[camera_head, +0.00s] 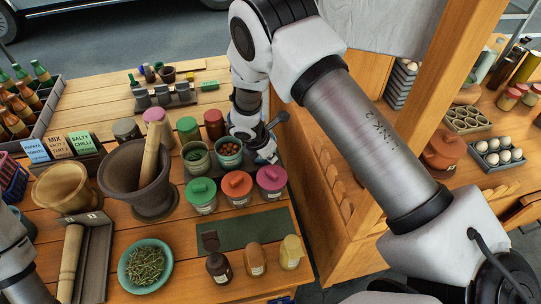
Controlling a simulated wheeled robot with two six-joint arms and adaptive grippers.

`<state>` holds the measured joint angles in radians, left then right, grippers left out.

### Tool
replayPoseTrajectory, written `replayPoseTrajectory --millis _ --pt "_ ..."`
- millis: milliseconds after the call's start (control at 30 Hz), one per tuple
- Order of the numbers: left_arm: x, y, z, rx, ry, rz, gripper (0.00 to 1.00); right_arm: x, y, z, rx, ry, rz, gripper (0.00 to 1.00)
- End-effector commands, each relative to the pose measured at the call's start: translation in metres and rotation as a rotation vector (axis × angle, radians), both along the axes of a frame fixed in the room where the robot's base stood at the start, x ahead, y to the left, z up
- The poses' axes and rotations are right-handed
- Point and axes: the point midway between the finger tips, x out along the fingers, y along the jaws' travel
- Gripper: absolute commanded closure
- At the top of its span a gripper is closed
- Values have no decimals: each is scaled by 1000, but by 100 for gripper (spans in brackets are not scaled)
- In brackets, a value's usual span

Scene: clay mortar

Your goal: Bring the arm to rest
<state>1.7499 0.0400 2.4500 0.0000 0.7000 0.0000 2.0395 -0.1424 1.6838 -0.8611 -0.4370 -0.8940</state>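My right arm comes in from the lower right, bends at the top, and reaches down to the table. My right gripper (262,150) is low beside the bowl of red-orange pieces (229,153). Its fingers are small and partly hidden, so I cannot tell whether they are open or shut. A dark spoon-like thing (279,120) shows beside it; I cannot tell whether it is held. Part of my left arm shows at the lower left edge; its gripper is out of view. The clay mortar (152,203) stands upright with a wooden pestle (150,152) leaning in it.
Green, orange and pink lidded jars (239,190) stand close to the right gripper. A wooden post (448,85) and shelf side rise right of it. A grey tray (98,262) holds another pestle (70,262). A herb plate (146,288) and small bottles (219,267) occupy the front.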

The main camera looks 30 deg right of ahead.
Motion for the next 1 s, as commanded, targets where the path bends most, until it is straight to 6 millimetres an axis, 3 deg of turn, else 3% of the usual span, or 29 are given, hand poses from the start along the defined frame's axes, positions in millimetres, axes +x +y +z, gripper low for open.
replayPoseTrajectory --millis 1000 --pt "0 0 -28 0 0 0 60 0 0 -32 0 0 0 100"
